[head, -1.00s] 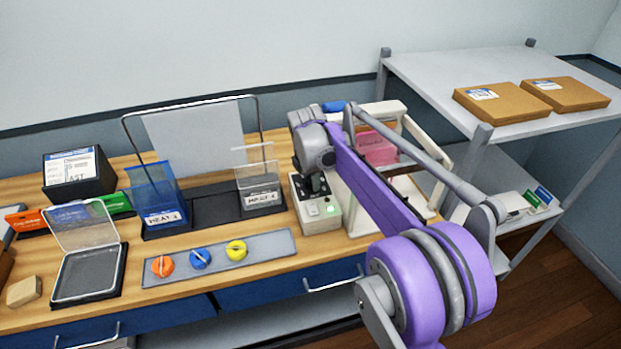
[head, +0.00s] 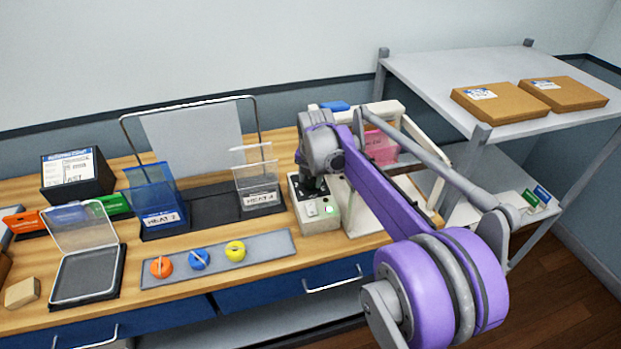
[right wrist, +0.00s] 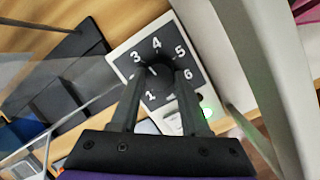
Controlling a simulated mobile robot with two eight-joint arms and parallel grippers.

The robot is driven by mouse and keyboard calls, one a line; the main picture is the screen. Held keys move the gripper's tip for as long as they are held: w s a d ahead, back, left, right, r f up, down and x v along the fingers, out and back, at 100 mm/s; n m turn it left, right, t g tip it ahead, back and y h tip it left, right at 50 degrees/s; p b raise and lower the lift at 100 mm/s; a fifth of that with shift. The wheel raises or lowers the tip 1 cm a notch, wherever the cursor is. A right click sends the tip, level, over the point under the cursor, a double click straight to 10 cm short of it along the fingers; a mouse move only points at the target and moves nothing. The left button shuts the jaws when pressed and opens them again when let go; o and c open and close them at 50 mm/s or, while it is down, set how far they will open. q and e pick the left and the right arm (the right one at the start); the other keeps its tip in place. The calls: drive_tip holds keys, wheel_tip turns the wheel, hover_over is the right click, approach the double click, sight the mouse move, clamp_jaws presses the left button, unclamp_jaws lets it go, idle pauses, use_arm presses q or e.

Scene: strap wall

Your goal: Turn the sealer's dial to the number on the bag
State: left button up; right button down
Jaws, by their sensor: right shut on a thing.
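The sealer (head: 319,224) is a pale box with a green-lit button, on the wooden bench at centre. Its black dial plate (right wrist: 151,97) shows white numbers, with 3, 4, 5 and 6 clear. My right gripper (right wrist: 160,68) is shut on the dial's knob, one finger on each side. In the head view the right gripper (head: 314,184) reaches down onto the dial. The knob's pointer is hard to read. A blue bag (head: 150,190) and a clear bag (head: 256,170) stand in black holders; their labels read HEAT with a small number, apparently 2 and 4.
A pink item (head: 381,147) with unreadable writing is in the pale frame behind my arm. A grey strip (head: 215,258) with orange, blue and yellow knobs lies in front. An open clear-lidded box (head: 88,274) is at left. Cartons (head: 500,103) lie on the right shelf.

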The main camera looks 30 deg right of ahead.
idle(0.4)
drive_tip(key=shift+c, duration=1.9)
unclamp_jaws()
drive_tip(key=shift+r, duration=0.1)
drive_tip(key=shift+s+r, duration=0.1)
drive_tip(key=shift+r, duration=0.2)
drive_tip(key=s+a, duration=0.1)
drive_tip(key=s, duration=0.2)
drive_tip(key=s+a+b, duration=0.1)
drive_tip(key=s, duration=0.2)
drive_tip(key=s+a, duration=0.1)
drive_tip(key=s, duration=0.2)
drive_tip(key=shift+s+a+r, duration=0.15)
drive_tip(key=shift+s+a, duration=0.2)
drive_tip(key=shift+s, duration=0.05)
drive_tip(key=shift+s+a+b, duration=0.3)
drive_tip(key=shift+s, duration=0.5)
